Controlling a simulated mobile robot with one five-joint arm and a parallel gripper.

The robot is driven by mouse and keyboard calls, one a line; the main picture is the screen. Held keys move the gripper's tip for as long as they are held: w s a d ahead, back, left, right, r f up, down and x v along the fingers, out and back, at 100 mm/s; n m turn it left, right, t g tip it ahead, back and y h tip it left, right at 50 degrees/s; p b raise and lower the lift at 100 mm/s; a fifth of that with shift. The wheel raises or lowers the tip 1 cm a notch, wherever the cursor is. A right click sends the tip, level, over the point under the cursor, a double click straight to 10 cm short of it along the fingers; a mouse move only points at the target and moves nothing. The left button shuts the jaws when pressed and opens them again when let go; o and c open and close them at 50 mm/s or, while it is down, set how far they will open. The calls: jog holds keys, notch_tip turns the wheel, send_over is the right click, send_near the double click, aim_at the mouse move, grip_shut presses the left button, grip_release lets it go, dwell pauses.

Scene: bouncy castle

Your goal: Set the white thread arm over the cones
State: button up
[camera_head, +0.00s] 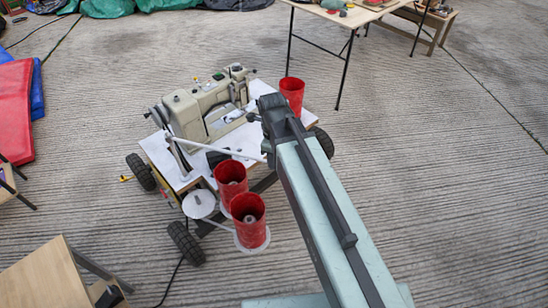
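The white thread arm (222,149) is a thin rod. It runs from a post at the left side of the sewing machine, across the white tabletop, to beside my gripper. Two red cones (230,176) (249,213) stand close together at the table's front edge, open at the top. A third red cone (291,92) stands at the table's far right corner. The rod passes behind the two front cones, not above them. My gripper (267,152) is at the rod's right end, low over the table. My arm partly hides it, so I cannot tell whether its fingers hold the rod.
A beige sewing machine (206,106) stands on the wheeled table (160,152). A white disc (199,204) sits left of the front cones. Black wheels (186,242) stick out below. A wooden board (48,278) is at lower left. Concrete floor at right is clear.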

jog(key=r+p, duration=0.2)
jog(key=r, duration=0.1)
jog(key=r+p, duration=0.2)
jog(key=r, duration=0.1)
jog(key=shift+s+a+p, duration=0.1)
jog(key=shift+s+p, duration=0.1)
jog(key=shift+p, duration=0.15)
jog(key=s+d+r+n+p, duration=0.1)
jog(key=d+n, duration=0.4)
jog(key=n, duration=0.6)
jog(key=s+d+r+n+p, duration=0.2)
jog(key=d+r+n+p, duration=0.2)
jog(key=n, duration=0.7)
jog(key=d, duration=0.2)
jog(key=shift+s+d+r+n+g+p, duration=0.3)
jog(key=shift+r+g+p, duration=0.05)
jog(key=shift+g+p, duration=0.05)
dwell(0.5)
